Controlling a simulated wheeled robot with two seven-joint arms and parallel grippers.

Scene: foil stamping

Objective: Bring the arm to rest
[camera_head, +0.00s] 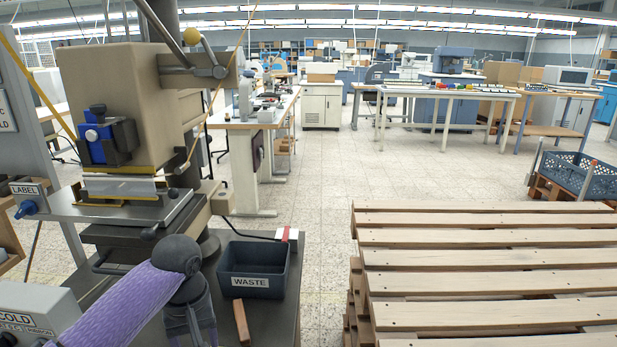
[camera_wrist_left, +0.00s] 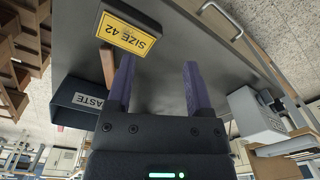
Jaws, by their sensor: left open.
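My left arm (camera_head: 130,300), with a purple sleeve, comes in from the lower left of the head view and bends down at a dark joint beside the waste bin. Its gripper is out of that view. In the left wrist view my left gripper (camera_wrist_left: 158,72) is open, with two dark purple fingers apart and nothing between them. The grey bench top (camera_wrist_left: 165,40) shows behind the fingers. My right arm and gripper are not in view.
The stamping press (camera_head: 120,75) stands at the left. A WASTE bin (camera_head: 253,272) and a brown bar (camera_head: 242,322) are beside my arm. A SIZE 42 plate (camera_wrist_left: 128,32) is near the fingers.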

